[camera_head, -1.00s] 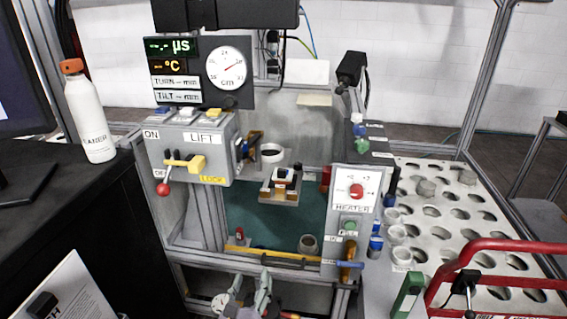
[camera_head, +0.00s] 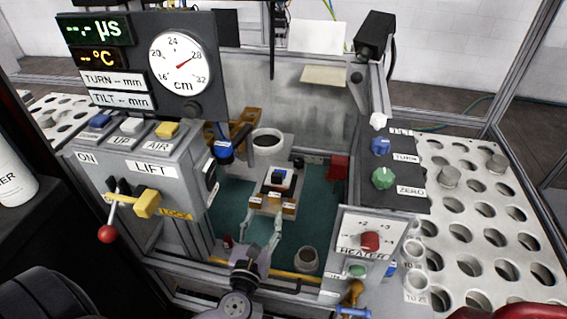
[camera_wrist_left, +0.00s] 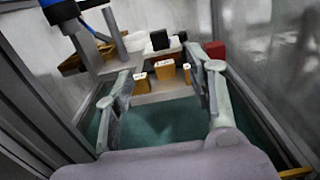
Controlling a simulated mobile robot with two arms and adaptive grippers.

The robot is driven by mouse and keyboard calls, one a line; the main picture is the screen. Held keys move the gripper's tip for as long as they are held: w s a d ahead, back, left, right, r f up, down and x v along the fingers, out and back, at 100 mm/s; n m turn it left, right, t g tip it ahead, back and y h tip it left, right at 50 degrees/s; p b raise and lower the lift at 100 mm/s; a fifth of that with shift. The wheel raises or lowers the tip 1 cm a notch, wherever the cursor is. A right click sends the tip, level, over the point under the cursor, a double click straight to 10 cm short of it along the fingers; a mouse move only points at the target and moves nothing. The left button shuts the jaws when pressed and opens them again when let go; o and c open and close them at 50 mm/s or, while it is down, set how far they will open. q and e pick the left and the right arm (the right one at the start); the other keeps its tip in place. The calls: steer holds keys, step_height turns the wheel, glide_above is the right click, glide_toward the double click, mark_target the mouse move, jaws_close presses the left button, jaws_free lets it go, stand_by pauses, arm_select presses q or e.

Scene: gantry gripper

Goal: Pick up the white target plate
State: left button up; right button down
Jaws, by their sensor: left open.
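A pale plate (camera_head: 271,190) sits on a small stand inside the gantry and carries a small black block (camera_head: 281,178). Small labelled wooden blocks (camera_head: 288,207) are at its front edge. In the left wrist view the pale plate (camera_wrist_left: 162,97) lies ahead, with the wooden blocks (camera_wrist_left: 165,69) on it. My left gripper (camera_head: 264,224) is open and empty, just in front of the plate. Its fingers (camera_wrist_left: 163,85) stand apart on either side of the plate's front in the wrist view; contact cannot be told.
A lift panel (camera_head: 150,168) stands left and a heater panel (camera_head: 366,245) right of the teal floor (camera_head: 232,196). A white cup (camera_head: 268,142) is behind the plate, and a grey cup (camera_head: 307,260) is front right. A red block (camera_head: 338,168) is beside the plate.

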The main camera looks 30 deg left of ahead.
mark_target(276, 178)
arm_select(q)
steer(key=x, duration=0.4)
steer(key=p+x, duration=0.1)
steer(key=x, duration=0.3)
steer(key=p+x, duration=0.1)
steer(key=x, duration=0.3)
steer(key=shift+r, duration=0.35)
steer(key=p+x, duration=0.1)
steer(key=x, duration=0.4)
steer(key=shift+s, duration=0.1)
steer(key=shift+c, duration=0.4)
jaws_close()
